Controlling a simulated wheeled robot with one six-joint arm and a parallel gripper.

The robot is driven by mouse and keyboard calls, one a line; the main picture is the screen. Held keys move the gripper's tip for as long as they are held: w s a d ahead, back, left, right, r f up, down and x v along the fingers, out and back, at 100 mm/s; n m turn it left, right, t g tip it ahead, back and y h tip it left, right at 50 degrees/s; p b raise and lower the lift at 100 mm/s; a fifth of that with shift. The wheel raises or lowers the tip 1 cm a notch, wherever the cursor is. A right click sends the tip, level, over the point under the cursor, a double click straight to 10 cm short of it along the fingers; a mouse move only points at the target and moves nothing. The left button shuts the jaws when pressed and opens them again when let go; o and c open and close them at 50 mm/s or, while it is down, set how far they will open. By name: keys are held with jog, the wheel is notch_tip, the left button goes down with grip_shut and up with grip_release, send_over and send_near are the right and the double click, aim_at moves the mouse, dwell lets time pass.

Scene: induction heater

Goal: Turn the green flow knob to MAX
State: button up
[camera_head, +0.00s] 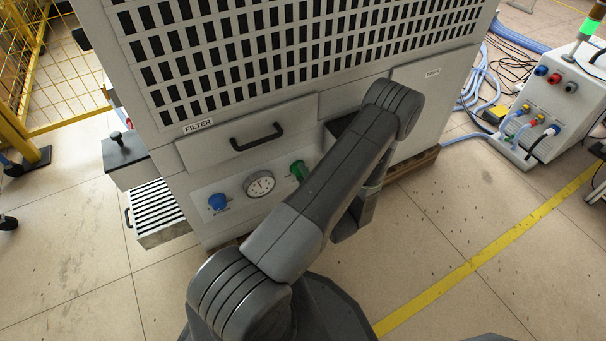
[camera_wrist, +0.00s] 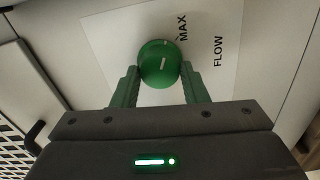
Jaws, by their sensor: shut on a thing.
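The round green flow knob (camera_wrist: 158,60) sits on a pale panel in the wrist view. The white line on its face (camera_wrist: 163,63) runs nearly upright in the picture, its upper end leaning slightly right. The printed word MAX (camera_wrist: 182,27) is just above and right of the knob, with FLOW (camera_wrist: 218,51) farther right. My gripper (camera_wrist: 160,72) is shut on the knob, one green finger on each side. In the head view a green part, apparently the knob (camera_head: 299,171), shows beside my arm; my arm hides the gripper there.
On the same panel are a round gauge (camera_head: 260,184) and a blue knob (camera_head: 217,202). Above them is the FILTER drawer with a dark handle (camera_head: 256,136), then a grille. Another unit with hoses (camera_head: 545,105) stands at the right.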

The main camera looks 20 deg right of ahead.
jog(key=shift+m+p, duration=0.4)
jog(key=shift+m, duration=1.6)
jog(key=o, duration=1)
jog(key=s+p, duration=0.1)
jog(key=s, duration=0.8)
jog(key=s+d+p, duration=0.1)
jog(key=s, duration=0.3)
jog(key=shift+s+d+p, duration=0.1)
jog(key=shift+s+p, duration=0.25)
jog(key=shift+s, duration=0.05)
